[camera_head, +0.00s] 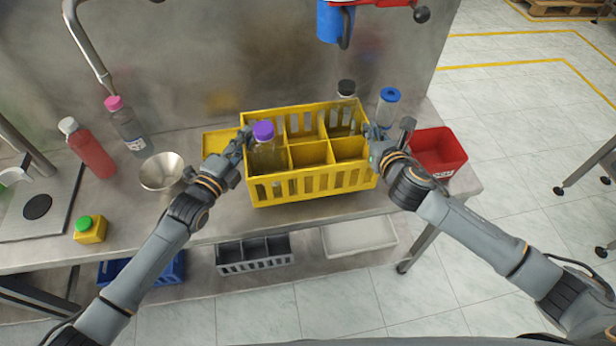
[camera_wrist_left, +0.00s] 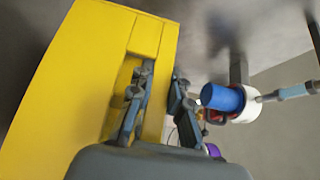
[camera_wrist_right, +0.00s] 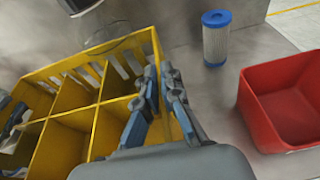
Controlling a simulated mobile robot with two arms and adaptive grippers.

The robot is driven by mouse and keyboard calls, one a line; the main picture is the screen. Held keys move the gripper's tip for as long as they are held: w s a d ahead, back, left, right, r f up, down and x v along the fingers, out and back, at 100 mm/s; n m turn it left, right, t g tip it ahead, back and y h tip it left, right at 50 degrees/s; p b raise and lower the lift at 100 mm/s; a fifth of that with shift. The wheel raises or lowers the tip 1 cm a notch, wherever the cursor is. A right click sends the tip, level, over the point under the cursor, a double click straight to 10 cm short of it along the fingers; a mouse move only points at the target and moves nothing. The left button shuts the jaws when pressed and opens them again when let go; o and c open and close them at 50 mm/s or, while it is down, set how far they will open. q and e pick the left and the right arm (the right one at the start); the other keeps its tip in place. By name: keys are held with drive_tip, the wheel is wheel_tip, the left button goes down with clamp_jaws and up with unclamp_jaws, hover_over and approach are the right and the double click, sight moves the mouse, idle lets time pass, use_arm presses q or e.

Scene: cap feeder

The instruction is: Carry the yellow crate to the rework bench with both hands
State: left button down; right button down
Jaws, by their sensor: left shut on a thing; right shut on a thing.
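The yellow crate (camera_head: 312,185) has several open compartments and sits over the front half of the grey bench (camera_head: 225,225); I cannot tell if it touches the top. A bottle with a purple cap (camera_head: 264,132) stands in its front-left compartment. My left gripper (camera_head: 240,143) is shut on the crate's left end wall, seen large in the left wrist view (camera_wrist_left: 85,75). My right gripper (camera_head: 374,140) is shut on the right end wall; the right wrist view shows the crate's compartments (camera_wrist_right: 70,140). I cannot tell whether this is the rework bench.
A red bin (camera_head: 440,150) and a blue-capped cylinder (camera_head: 388,108) stand to the right. A black-capped bottle (camera_head: 346,90) is at the crate's back right. A metal bowl (camera_head: 162,172), a red bottle (camera_head: 90,148) and a pink-capped bottle (camera_head: 127,125) stand left.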

use_arm(q)
drive_tip(key=shift+w+a+f, duration=0.1)
drive_tip(key=shift+a, duration=0.05)
use_arm(e)
drive_tip(key=shift+w+d+f, duration=0.1)
drive_tip(key=shift+d, duration=0.1)
